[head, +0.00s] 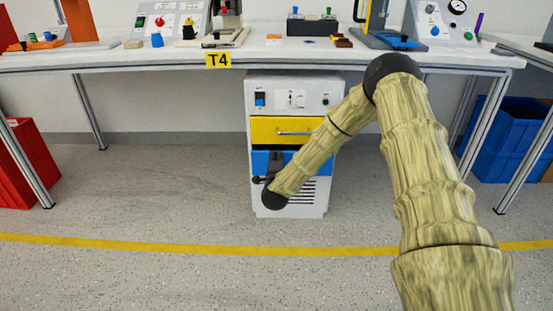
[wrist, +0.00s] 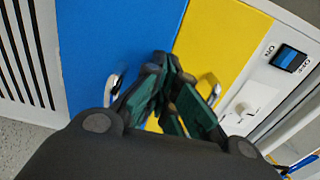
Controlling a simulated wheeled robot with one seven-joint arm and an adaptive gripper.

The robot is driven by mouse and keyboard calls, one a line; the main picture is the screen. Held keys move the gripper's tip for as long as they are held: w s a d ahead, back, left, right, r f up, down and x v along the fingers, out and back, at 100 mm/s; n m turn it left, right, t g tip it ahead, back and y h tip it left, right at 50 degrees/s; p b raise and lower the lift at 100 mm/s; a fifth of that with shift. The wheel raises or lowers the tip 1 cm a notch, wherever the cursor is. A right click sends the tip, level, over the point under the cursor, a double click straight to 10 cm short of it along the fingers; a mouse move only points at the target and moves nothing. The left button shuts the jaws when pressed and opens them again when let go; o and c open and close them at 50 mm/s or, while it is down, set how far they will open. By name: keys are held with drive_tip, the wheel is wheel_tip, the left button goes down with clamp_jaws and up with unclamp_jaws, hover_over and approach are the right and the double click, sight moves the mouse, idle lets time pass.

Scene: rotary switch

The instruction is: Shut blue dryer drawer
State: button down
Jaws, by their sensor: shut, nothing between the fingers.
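The white dryer (head: 261,208) stands under the table, with a yellow drawer (head: 264,131) above a blue drawer (head: 260,163). In the wrist view the blue drawer front (wrist: 120,35) lies left of the yellow one (wrist: 225,40). The blue drawer's silver handle (wrist: 110,92) shows left of my fingers. My gripper (wrist: 168,62) is shut and empty, its fingertips near the seam between the two fronts; I cannot tell whether they touch. In the head view my arm hides part of the blue drawer, and how far it stands out is unclear.
The yellow drawer has its own silver handle (head: 295,133). Above it is a panel with a blue switch (wrist: 289,58). Vents (wrist: 25,50) lie below the blue drawer. The table (head: 150,60) overhangs the dryer. The floor in front is clear.

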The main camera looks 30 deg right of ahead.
drive_tip(key=shift+x, duration=1.1)
